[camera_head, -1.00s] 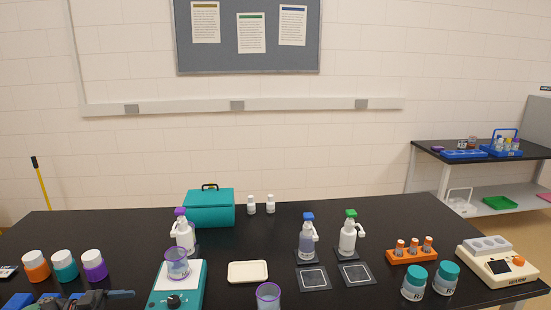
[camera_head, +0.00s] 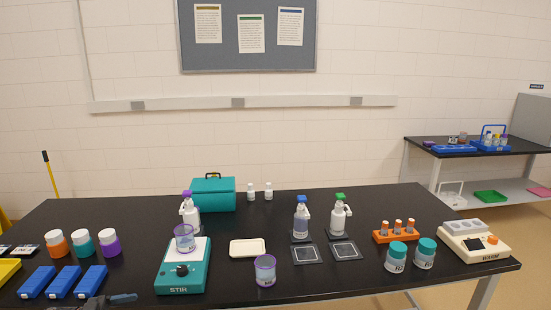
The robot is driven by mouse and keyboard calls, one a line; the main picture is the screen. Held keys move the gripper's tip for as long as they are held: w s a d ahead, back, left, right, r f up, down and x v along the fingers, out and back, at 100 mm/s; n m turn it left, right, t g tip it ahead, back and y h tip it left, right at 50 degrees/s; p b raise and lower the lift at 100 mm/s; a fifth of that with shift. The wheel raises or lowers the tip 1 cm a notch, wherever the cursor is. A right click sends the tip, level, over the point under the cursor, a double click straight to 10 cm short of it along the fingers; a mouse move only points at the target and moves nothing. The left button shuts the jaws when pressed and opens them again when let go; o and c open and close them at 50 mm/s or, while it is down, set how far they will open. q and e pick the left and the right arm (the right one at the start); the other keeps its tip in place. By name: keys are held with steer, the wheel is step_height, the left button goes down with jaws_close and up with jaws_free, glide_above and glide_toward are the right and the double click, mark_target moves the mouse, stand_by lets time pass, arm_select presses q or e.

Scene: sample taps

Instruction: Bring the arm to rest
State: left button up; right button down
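The part of my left gripper (camera_head: 121,299) that shows is dark and low at the bottom left edge of the head view, in front of the blue racks. Its fingers point right. Whether they are open or shut is too small to tell, and nothing is seen in them. The rest of the arm is cut off by the frame. My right gripper is not in view. A clear purple-rimmed beaker (camera_head: 184,239) stands on the teal stirrer (camera_head: 181,278), and another (camera_head: 265,271) stands on the table.
Three blue racks (camera_head: 63,282) lie close behind the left gripper, with orange, teal and purple capped jars (camera_head: 109,243) behind them. Pump bottles (camera_head: 301,217), a white tray (camera_head: 247,248), teal-lidded jars (camera_head: 396,257) and an orange rack (camera_head: 396,236) stand further along the black table (camera_head: 340,279).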

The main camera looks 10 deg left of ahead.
arm_select(q)
steer(key=s+d+f+n+t+y, duration=0.2)
steer(key=f+n+y, duration=0.25)
steer(key=f, duration=0.75)
steer(key=s+d+f+n+t+y, duration=0.1)
steer(key=f+n+t+y, duration=0.3)
steer(key=f, duration=0.7)
steer(key=s+d+f+n+g+y, duration=0.15)
steer(key=f+y, duration=0.45)
steer(key=f, duration=0.6)
steer(key=s+d+f+n+g+y, duration=0.2)
steer(key=s+d+f+g, duration=0.2)
steer(key=s+d+f, duration=0.7)
steer(key=s+d+f+g, duration=0.3)
steer(key=s+d+f, duration=0.1)
steer(key=s+d, duration=0.3)
steer(key=s+d+f+g, duration=0.3)
steer(key=s+d+f, duration=0.2)
steer(key=d, duration=0.3)
steer(key=shift+s+f+m, duration=0.15)
steer(key=shift+s+m, duration=0.25)
steer(key=shift+s, duration=0.5)
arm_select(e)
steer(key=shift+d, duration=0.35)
arm_select(q)
steer(key=shift+g+h, duration=0.25)
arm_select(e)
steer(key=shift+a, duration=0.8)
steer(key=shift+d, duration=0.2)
